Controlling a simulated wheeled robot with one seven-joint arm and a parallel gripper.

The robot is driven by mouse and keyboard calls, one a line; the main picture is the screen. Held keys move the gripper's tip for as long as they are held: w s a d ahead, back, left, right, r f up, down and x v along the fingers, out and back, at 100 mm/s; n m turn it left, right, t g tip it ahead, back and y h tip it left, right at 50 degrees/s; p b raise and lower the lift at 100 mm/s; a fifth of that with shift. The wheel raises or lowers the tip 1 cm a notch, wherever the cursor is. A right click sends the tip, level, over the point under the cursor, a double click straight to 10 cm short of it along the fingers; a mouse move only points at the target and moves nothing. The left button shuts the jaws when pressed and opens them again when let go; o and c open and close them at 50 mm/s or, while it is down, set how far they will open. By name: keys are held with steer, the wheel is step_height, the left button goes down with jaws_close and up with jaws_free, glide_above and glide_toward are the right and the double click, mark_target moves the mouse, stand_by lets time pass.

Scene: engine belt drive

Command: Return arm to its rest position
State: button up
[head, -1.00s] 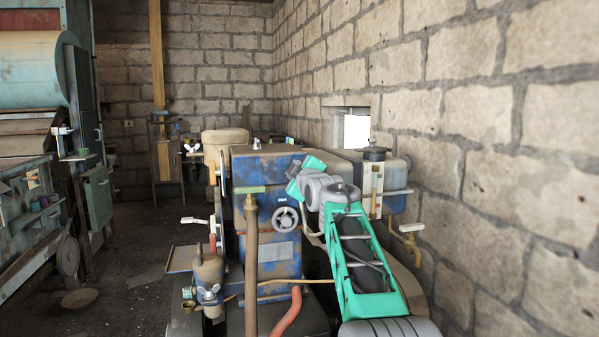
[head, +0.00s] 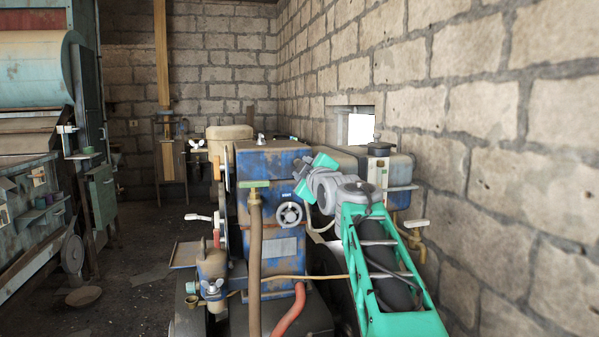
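My green and grey arm rises from the lower right of the head view and reaches forward along the right side of the blue engine (head: 272,185). Its wrist is bent to the left, in front of the engine's upper right. My gripper (head: 301,169) seems to be the small dark grey end beyond the wrist, close to the engine's face. It is too small and partly covered to show its fingers. I see nothing held in it. I cannot tell whether it touches the engine.
A handwheel (head: 289,214) sits on the engine's face, just below the wrist. A brown upright pipe (head: 255,250) and a red hose (head: 289,312) stand in front. A stone wall (head: 520,170) closes the right side. Open floor (head: 135,290) lies on the left.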

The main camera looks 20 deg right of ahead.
steer(key=shift+s, duration=0.75)
steer(key=s+a+f+m+g+y+p, duration=0.1)
steer(key=s+a+f+m+g+p, duration=0.25)
steer(key=s+a+f, duration=0.35)
steer(key=s+a+f+m+g+p, duration=0.2)
steer(key=s+a+f+g+p, duration=0.25)
steer(key=s+f, duration=0.35)
steer(key=s+a+f+m+g+p, duration=0.2)
steer(key=s+f, duration=0.5)
steer(key=s, duration=0.4)
steer(key=s+a+f+m+g+p, duration=0.2)
steer(key=s+f, duration=0.5)
steer(key=s, duration=0.4)
steer(key=g+p, duration=0.1)
steer(key=g, duration=0.1)
steer(key=shift+s+a+f+g+y, duration=0.15)
steer(key=shift+s+g+y, duration=0.15)
steer(key=shift+s+g, duration=0.1)
steer(key=shift+m, duration=0.25)
